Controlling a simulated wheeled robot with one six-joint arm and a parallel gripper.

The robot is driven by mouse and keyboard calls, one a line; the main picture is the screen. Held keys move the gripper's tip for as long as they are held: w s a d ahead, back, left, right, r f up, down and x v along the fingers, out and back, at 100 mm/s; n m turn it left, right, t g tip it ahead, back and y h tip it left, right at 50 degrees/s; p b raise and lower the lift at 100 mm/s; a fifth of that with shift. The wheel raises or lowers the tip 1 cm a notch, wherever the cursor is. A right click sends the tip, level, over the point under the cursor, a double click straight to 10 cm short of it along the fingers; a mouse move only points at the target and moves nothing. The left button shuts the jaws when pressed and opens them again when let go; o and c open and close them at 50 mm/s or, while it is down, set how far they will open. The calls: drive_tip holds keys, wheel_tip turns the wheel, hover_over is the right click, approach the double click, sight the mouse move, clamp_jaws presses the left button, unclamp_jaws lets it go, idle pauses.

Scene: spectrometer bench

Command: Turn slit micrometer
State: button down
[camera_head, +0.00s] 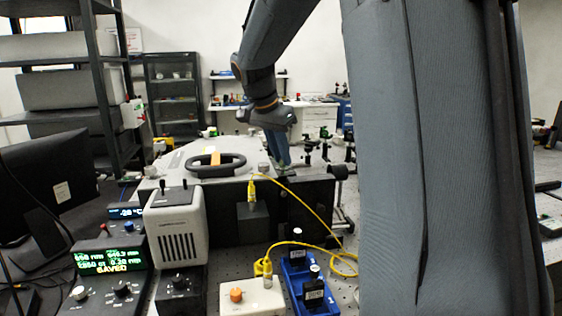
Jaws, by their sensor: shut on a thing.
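My gripper (282,161) points down at the right end of the pale spectrometer housing (172,170). It is shut on the slit micrometer, a small part at the housing's top edge. The fingers hide nearly all of it, so its turn and scale cannot be read. A green-lit display (110,260) at the lower left shows several readings, including what looks like 0.20 mm, and the word SAVED.
A black ring handle (217,165) lies on the housing lid. A yellow fibre (318,213) loops from the front to a white box (252,298) with an orange knob. A blue tray (300,278) holds small black parts. A monitor (45,190) stands left.

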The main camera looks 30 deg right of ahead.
drive_tip(key=shift+w+a+m+g+b, duration=0.1)
drive_tip(key=shift+m+g+b, duration=0.55)
drive_tip(key=shift+m, duration=0.95)
drive_tip(key=c, duration=1.7)
unclamp_jaws()
drive_tip(key=b+v, duration=0.1)
drive_tip(key=v, duration=0.6)
drive_tip(key=shift+a+r, duration=0.25)
drive_tip(key=shift+r, duration=0.1)
